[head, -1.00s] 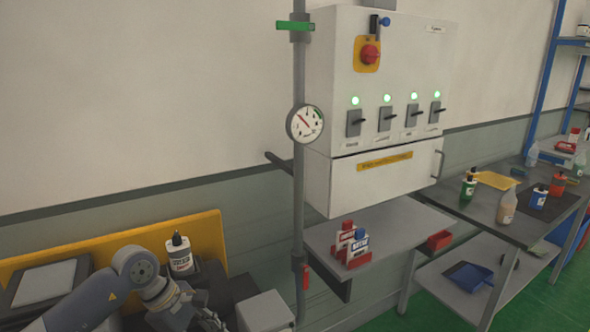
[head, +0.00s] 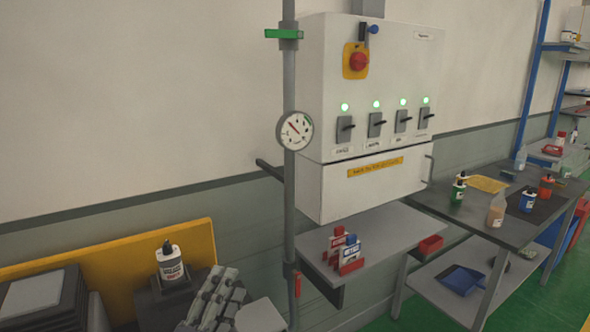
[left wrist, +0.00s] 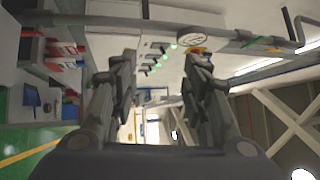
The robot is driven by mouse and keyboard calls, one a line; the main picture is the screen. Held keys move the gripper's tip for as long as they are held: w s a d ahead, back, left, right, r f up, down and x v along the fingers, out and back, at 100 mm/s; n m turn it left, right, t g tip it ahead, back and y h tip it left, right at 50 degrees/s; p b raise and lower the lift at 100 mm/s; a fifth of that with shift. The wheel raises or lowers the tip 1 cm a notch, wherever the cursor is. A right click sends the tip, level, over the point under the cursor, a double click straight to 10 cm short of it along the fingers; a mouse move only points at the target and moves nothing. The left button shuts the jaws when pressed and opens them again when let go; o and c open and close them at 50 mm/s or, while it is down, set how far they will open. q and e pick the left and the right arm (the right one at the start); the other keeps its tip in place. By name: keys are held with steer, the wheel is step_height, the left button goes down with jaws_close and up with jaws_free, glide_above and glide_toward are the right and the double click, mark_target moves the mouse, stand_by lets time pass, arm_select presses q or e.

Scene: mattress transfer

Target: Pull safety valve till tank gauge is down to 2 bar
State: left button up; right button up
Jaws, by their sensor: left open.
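The round white gauge (head: 295,130) with a red needle sits on a grey vertical pipe (head: 289,220) in the head view; its numbers are too small to read. The gauge also shows at the top of the left wrist view (left wrist: 193,38). A green lever (head: 284,33) is on the pipe above the gauge, and a small red part (head: 297,284) is low on it. I cannot tell which part is the safety valve. My left gripper (head: 221,275) is open and empty, left of the lower pipe, below the gauge. My right gripper is out of view.
A white control cabinet (head: 389,170) with a red knob and green lights hangs right of the pipe. Below it a grey shelf (head: 400,228) holds small boxes. A white bottle (head: 172,265) stands left of my gripper. A cluttered workbench (head: 470,225) is at right.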

arm_select(q)
steer(key=s+a+f+n+g+y, duration=0.35)
steer(key=f+n, duration=0.25)
steer(key=f, duration=0.2)
steer(key=s+a+f+n+g+y, duration=0.3)
steer(key=s+a+f+n+y, duration=0.15)
steer(key=f+n, duration=0.3)
steer(key=s+f+n+g+h, duration=0.1)
steer(key=s+f+n+g, duration=0.2)
steer(key=s+f+g, duration=0.5)
steer(key=s+f+n+g+h, duration=0.15)
steer(key=s+f, duration=0.35)
steer(key=s, duration=0.8)
step_height(320, 180, down, 28)
steer(key=g+b, duration=0.2)
steer(key=s+a+f+g+b, duration=0.1)
steer(key=s+a+f+b, duration=0.1)
steer(key=s+f, duration=1.5)
step_height(320, 180, down, 2)
steer(key=shift+s+a+y+b, duration=0.2)
steer(key=shift+s+y+b, duration=0.1)
steer(key=shift+s+y, duration=0.05)
